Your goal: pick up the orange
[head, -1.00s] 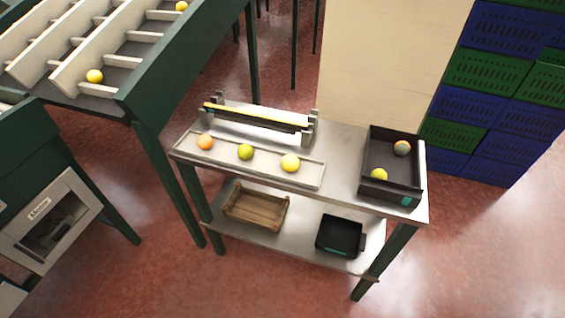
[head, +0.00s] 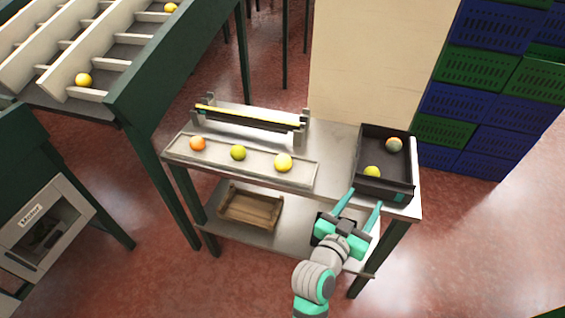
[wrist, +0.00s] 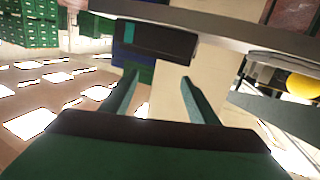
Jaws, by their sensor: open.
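The orange (head: 197,143) sits at the left end of a pale shallow tray (head: 240,173) on the metal table. My gripper (head: 362,203) is open and empty at the table's front right edge, by the black bin, well to the right of the orange. In the wrist view its two fingers (wrist: 159,78) are spread apart with nothing between them. A yellow fruit (wrist: 302,86) shows at the right there; I cannot make out the orange.
The black bin (head: 384,191) holds a yellow fruit (head: 372,172) and a discoloured fruit (head: 394,144). A roller rack (head: 250,118) stands behind the tray. A wooden crate (head: 250,208) is on the lower shelf. Stacked crates (head: 470,115) stand behind at right.

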